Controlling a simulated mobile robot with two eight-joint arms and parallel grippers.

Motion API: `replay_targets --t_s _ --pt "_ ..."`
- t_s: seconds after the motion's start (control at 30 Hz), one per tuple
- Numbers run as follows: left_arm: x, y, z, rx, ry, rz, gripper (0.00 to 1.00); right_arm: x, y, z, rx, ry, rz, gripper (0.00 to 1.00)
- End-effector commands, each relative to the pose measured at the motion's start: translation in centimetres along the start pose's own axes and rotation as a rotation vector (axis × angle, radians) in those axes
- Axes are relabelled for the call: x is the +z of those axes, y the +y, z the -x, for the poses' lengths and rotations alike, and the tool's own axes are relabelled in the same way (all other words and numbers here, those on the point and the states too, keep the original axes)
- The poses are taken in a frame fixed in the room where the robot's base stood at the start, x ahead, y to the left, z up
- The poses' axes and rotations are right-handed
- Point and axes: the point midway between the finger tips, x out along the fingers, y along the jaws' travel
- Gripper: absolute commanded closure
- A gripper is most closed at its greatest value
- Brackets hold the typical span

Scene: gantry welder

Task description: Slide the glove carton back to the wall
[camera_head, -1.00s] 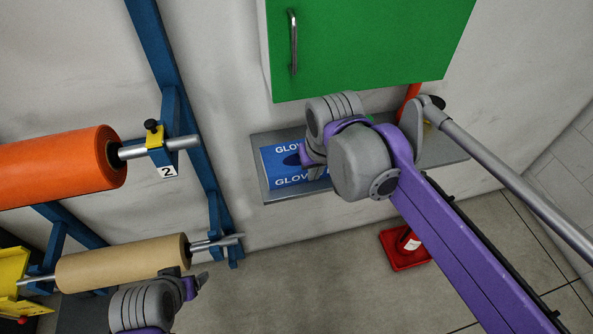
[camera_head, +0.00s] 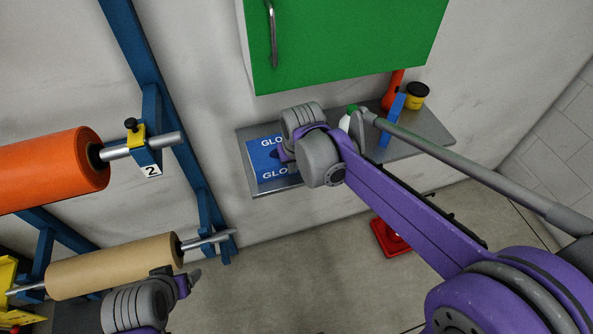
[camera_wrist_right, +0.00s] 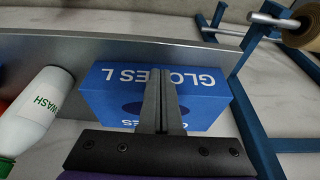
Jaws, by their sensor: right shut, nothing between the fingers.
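The glove carton (camera_head: 262,158) is a blue box with white lettering at the left end of a grey shelf (camera_head: 430,134) below a green cabinet. My right gripper (camera_head: 281,156) is at the carton's right part and hides some of it. In the right wrist view the carton (camera_wrist_right: 205,95) fills the middle, its lettering upside down. There my right gripper (camera_wrist_right: 160,75) is shut, its fingers together and overlapping the carton, with nothing held. I cannot tell whether they touch it. My left gripper (camera_head: 190,279) is at the lower left, near a tan roll; its jaw opening is unclear.
A white wash bottle (camera_wrist_right: 35,112) stands near the carton. A yellow jar (camera_head: 416,96) with a black lid and a blue item (camera_head: 392,122) are at the shelf's right part. The green cabinet (camera_head: 345,45) hangs above. A blue rack (camera_head: 165,120) with rolls stands left.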

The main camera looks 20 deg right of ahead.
Motion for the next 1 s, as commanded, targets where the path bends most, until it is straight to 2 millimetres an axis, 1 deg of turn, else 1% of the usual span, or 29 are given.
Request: replay_targets --t_s 0.37,0.43,0.47,0.73,0.83,1.0 --pt "0.0 0.0 0.0 0.0 0.0 0.0 0.27 -0.2 0.0 -0.1 0.0 -0.001 0.0 1.0" --pt "0.0 0.0 0.0 0.0 0.0 0.0 0.27 -0.6 0.0 -0.2 0.0 -0.001 -0.001 1.0" --pt "0.0 0.0 0.0 0.0 0.0 0.0 0.27 -1.0 0.0 -0.3 0.0 -0.001 -0.001 1.0" --pt "0.0 0.0 0.0 0.0 0.0 0.0 0.27 -5.8 0.0 -1.7 0.0 0.0 -0.001 1.0" --pt "0.0 0.0 0.0 0.0 0.0 0.0 0.27 -6.8 0.0 -2.1 0.0 0.0 -0.001 1.0" --pt "0.0 0.0 0.0 0.0 0.0 0.0 0.27 -7.2 0.0 -2.2 0.0 0.0 -0.001 1.0"
